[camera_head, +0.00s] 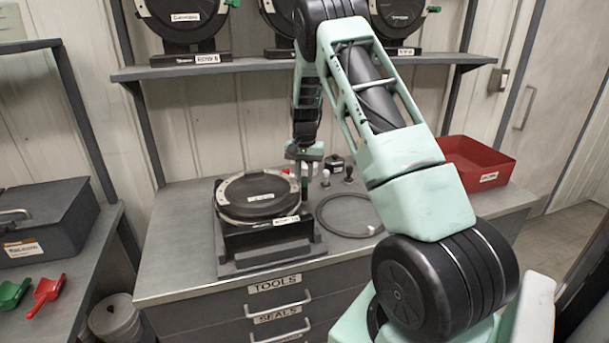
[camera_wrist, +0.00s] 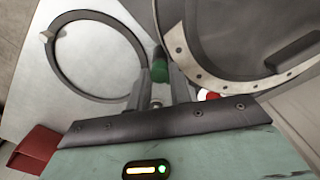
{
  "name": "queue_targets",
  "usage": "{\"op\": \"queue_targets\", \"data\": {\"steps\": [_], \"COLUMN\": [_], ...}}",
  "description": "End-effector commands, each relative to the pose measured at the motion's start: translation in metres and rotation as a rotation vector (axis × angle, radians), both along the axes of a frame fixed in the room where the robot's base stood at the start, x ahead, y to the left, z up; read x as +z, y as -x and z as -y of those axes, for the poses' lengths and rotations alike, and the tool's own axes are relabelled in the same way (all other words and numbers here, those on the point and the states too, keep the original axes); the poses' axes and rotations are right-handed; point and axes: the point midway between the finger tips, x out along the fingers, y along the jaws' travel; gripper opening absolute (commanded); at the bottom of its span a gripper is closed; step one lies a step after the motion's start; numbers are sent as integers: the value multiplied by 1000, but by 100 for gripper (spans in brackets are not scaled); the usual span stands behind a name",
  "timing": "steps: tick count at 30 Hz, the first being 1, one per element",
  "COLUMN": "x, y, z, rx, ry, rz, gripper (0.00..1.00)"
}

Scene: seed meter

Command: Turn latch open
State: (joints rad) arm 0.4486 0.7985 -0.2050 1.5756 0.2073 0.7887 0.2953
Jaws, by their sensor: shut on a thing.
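The seed meter (camera_head: 258,200) is a round black housing with a pale rim. It sits on a dark stand on the bench, and part of its rim fills the upper right of the wrist view (camera_wrist: 228,70). A green latch knob (camera_wrist: 160,68) shows beside the rim in the wrist view. My gripper (camera_wrist: 158,88) is shut on this knob at the meter's edge. In the head view my gripper (camera_head: 304,165) reaches down at the meter's back right, and the knob cannot be made out there. How far the latch is turned is unclear.
A black ring (camera_head: 348,214) lies on the bench right of the meter. Small knobbed parts (camera_head: 336,163) stand behind it. A red bin (camera_head: 476,163) is at the right. A shelf (camera_head: 245,65) with more meters runs above. A grey toolbox (camera_head: 40,228) is at left.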

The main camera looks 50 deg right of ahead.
Motion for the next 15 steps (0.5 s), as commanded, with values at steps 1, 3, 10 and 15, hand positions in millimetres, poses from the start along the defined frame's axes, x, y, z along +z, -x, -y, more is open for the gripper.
{"op": "queue_targets", "data": {"steps": [1, 3, 10, 15], "x": [1, 1, 1, 1], "y": [-1, 0, 0, 0], "z": [1, 1, 1, 0], "rx": [-3, -5, -4, -3], "ry": [1, 1, 1, 1], "rz": [2, 2, 2, 2], "gripper": [0, 0, 0, 43]}}
